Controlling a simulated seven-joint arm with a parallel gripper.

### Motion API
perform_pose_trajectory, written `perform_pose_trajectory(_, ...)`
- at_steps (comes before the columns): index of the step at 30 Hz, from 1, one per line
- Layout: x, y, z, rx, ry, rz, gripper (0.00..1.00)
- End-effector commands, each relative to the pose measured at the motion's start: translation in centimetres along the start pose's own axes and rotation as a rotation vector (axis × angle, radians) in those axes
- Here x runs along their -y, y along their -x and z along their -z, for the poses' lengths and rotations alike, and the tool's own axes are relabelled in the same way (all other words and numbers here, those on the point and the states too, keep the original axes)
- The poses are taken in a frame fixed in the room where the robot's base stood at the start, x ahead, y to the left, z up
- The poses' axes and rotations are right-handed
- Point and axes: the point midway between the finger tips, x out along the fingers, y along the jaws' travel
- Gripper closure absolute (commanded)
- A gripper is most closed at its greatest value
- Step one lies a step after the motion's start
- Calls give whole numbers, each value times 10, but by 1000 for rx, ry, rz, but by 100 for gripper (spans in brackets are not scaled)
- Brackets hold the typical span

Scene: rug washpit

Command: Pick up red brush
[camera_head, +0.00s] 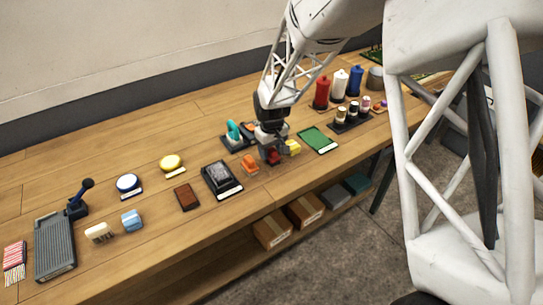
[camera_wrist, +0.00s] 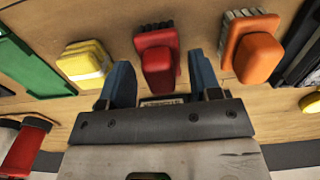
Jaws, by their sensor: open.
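The red brush (camera_wrist: 157,60) lies on the wooden bench, in the middle of the wrist view, with its dark bristle end away from me. My gripper (camera_wrist: 162,85) is open, with its two blue-grey fingers on either side of the near end of the red brush. I cannot tell whether the fingers touch it. In the head view the red brush (camera_head: 273,157) shows only in small part under my gripper (camera_head: 270,150), which hides the rest.
An orange brush (camera_wrist: 255,55) and a yellow brush (camera_wrist: 85,63) lie close on either side of the red one. A green pad (camera_head: 319,140) lies beyond the yellow brush. A dark tray (camera_head: 236,193) stands left of the orange brush (camera_head: 249,164). The bench's front edge is near.

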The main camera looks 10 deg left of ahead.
Motion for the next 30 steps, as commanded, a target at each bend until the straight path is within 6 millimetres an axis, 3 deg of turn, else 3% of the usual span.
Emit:
perform_pose_trajectory(12, 0, 0, 0, 0, 0, 0, 43)
perform_pose_trajectory(24, 0, 0, 0, 0, 0, 0, 100)
perform_pose_trajectory(30, 0, 1, 0, -1, 0, 0, 100)
